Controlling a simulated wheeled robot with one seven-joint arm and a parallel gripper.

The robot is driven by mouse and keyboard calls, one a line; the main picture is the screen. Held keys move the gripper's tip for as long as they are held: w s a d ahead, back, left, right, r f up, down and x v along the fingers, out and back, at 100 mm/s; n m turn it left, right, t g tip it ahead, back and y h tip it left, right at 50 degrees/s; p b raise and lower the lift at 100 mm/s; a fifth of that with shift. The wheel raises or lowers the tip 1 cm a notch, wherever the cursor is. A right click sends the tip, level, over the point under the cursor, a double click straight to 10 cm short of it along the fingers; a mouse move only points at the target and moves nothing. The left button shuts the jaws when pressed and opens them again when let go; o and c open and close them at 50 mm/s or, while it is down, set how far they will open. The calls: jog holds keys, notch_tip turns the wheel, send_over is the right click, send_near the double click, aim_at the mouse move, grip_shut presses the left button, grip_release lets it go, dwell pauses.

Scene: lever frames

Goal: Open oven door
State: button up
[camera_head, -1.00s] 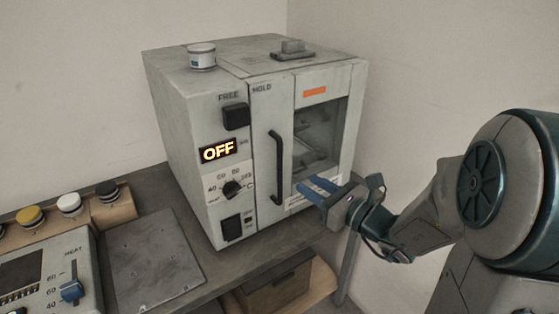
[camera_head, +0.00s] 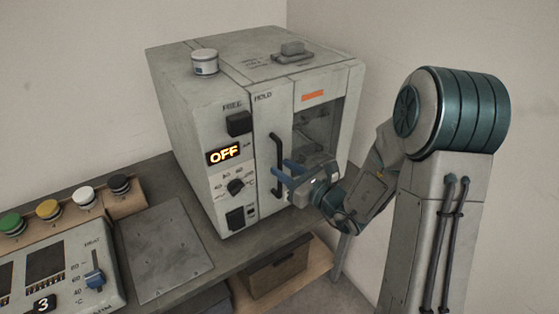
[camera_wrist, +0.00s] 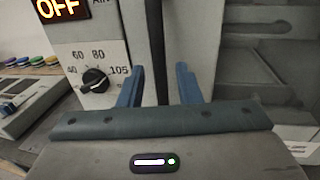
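The oven (camera_head: 185,110) is a grey box on the bench, and its display reads OFF. Its door (camera_head: 264,118) has a glass window and looks closed. The black vertical door handle (camera_head: 275,148) is on the door's left part. My gripper (camera_head: 281,170) is at the handle's lower half, with its blue fingers pointing at it. In the wrist view the fingers of my gripper (camera_wrist: 159,85) are apart, and the dark handle (camera_wrist: 158,45) shows in the gap between them. No contact with the handle is visible.
A control panel (camera_head: 60,265) with a slider and several coloured buttons stands at the left. A flat grey plate (camera_head: 165,250) lies on the bench before the oven. A box (camera_head: 277,268) is on the shelf below.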

jog(key=shift+x, duration=1.2)
grip_shut()
